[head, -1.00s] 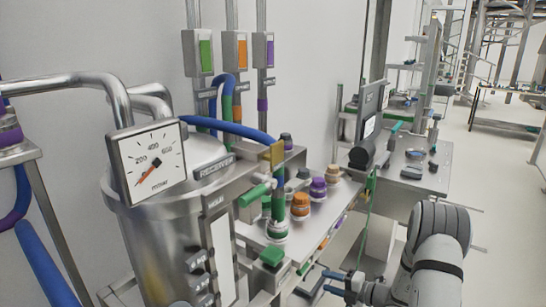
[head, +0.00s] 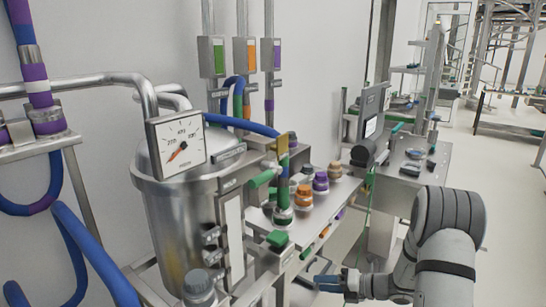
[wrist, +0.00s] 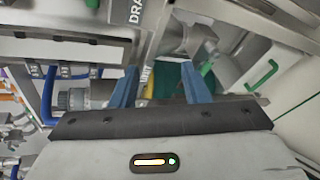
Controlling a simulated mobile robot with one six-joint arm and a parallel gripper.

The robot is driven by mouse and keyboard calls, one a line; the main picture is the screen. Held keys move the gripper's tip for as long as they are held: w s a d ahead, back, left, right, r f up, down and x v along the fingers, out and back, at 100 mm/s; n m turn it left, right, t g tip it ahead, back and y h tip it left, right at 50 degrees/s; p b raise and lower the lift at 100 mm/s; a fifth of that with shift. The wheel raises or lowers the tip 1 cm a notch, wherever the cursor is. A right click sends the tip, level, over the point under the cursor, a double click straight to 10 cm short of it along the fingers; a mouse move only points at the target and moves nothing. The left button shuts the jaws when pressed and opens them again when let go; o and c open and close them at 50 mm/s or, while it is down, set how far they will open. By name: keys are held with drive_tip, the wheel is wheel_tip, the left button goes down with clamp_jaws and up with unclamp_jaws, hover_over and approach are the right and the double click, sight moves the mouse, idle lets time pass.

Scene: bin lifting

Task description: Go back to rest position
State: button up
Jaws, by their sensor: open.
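My gripper (head: 330,281) is at the lower right of the head view, at the end of my grey arm, in front of the shelf and the steel vessel. In the wrist view its two blue fingers (wrist: 160,88) stand apart with nothing held between them. Beyond the fingers are a dark green surface and metal fittings, which I cannot make out well.
A steel vessel (head: 178,225) with a pressure gauge (head: 181,144) stands left of my arm. A shelf (head: 318,222) carries several coloured jars. A workbench (head: 408,172) stands behind my arm. Open floor (head: 500,190) lies to the right. Blue hoses (head: 85,250) hang at left.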

drive_tip(key=s+a+r+n+g+h, duration=0.3)
drive_tip(key=s+r+n, duration=0.3)
drive_tip(key=s+n, duration=0.3)
drive_tip(key=s+a+r+n+g+h, duration=0.25)
drive_tip(key=s+r+n, duration=0.4)
drive_tip(key=n, duration=0.35)
drive_tip(key=s+d+r+n+t+h, duration=0.1)
drive_tip(key=s+d+r+n+h, duration=0.1)
drive_tip(key=s+n, duration=0.4)
drive_tip(key=s+d+r+n+t+h, duration=0.1)
drive_tip(key=s+d+r+n+h, duration=0.2)
drive_tip(key=n, duration=0.8)
drive_tip(key=s+r+h+p, duration=0.1)
drive_tip(key=s+h, duration=0.1)
drive_tip(key=s, duration=0.1)
drive_tip(key=shift+n+h, duration=0.35)
drive_tip(key=shift+n, duration=0.05)
